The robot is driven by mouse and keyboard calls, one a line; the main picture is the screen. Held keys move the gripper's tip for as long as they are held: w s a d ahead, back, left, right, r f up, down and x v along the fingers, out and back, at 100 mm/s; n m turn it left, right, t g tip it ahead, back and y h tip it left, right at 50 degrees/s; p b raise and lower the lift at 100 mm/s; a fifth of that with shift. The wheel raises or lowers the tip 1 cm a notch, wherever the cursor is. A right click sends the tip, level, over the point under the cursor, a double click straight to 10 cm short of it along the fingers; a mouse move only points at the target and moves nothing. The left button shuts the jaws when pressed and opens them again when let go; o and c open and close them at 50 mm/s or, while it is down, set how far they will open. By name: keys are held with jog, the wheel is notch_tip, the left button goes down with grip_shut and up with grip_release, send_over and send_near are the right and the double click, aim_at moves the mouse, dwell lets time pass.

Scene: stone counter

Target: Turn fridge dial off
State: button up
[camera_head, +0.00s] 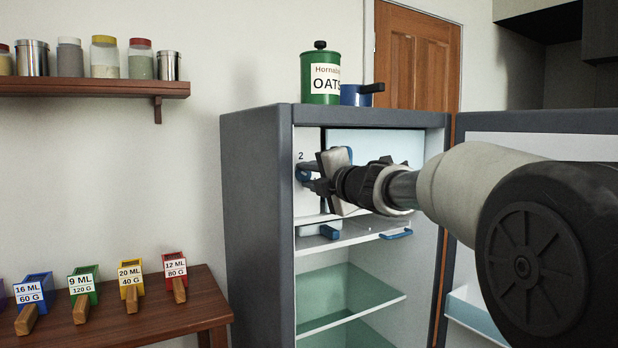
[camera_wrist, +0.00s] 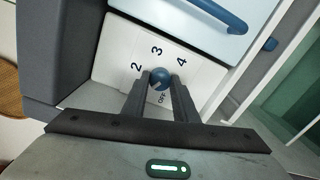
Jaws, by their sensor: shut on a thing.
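The fridge dial (camera_wrist: 159,79) is a round blue knob on a white panel marked 2, 3, 4 and OFF in the wrist view. A pale pointer mark shows on the knob, on the side towards OFF; its exact angle is hard to read. My gripper (camera_wrist: 160,88) is shut on the dial, with one dark finger on each side of it. In the head view my gripper (camera_head: 312,180) reaches into the upper left of the open fridge (camera_head: 257,190). There it hides most of the dial, and only the number 2 shows on the panel.
The open fridge door (camera_head: 540,123) stands to the right of my arm. A green oats canister (camera_head: 320,88) and a blue pot (camera_head: 356,96) stand on the fridge top. Glass shelves (camera_head: 350,295) lie below. A wooden table (camera_head: 160,318) with several coloured scoops is at the left.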

jog(key=o, duration=1.1)
jog(key=shift+c, duration=0.2)
jog(key=shift+s+d, duration=0.1)
jog(key=p+v, duration=0.1)
jog(key=v, duration=1.6)
jog(key=shift+s+d, duration=0.1)
jog(key=shift+d, duration=0.05)
